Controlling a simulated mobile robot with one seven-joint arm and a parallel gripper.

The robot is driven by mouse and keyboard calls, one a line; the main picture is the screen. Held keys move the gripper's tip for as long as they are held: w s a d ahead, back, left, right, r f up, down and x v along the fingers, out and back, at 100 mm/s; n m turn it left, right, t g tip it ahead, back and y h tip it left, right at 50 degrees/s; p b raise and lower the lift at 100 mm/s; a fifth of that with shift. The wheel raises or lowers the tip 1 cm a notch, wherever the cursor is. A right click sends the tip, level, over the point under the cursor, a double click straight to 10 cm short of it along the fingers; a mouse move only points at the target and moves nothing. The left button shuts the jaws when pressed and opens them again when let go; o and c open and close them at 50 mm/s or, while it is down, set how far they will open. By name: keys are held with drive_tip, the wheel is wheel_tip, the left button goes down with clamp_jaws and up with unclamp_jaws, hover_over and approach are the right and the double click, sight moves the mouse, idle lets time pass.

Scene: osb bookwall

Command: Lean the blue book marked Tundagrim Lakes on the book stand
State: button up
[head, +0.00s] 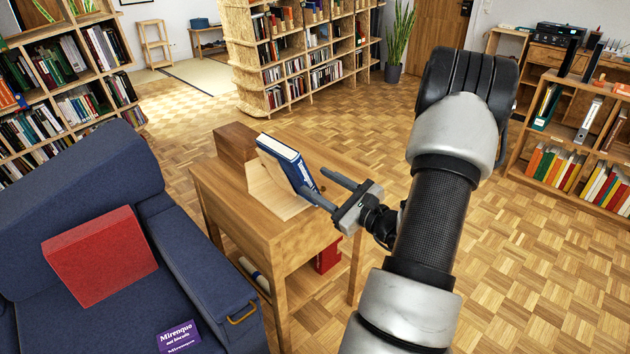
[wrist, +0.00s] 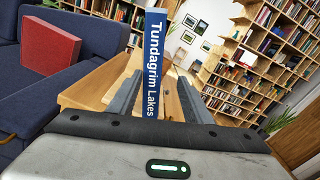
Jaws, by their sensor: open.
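The blue book marked Tundagrim Lakes (head: 285,158) stands tilted at the light wooden book stand (head: 268,188) on a small wooden table. Its blue spine with white lettering faces me in the wrist view (wrist: 155,50). My gripper (head: 312,180) is open at the book's spine side. In the wrist view the spine shows between the two grey fingers of my gripper (wrist: 159,78), with the left finger close to it and a wider gap on the right. The book's lower end and its contact with the stand are partly hidden.
A darker wooden block (head: 236,143) sits on the table (head: 290,238) behind the stand. A blue sofa (head: 75,195) with a red cushion (head: 100,255) and a purple packet (head: 179,337) stands at the left. Parquet floor is clear right of the table.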

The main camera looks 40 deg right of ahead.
drive_tip(key=shift+s+d, duration=0.2)
drive_tip(key=shift+s, duration=1)
drive_tip(key=shift+s+d, duration=0.15)
drive_tip(key=shift+s, duration=1.05)
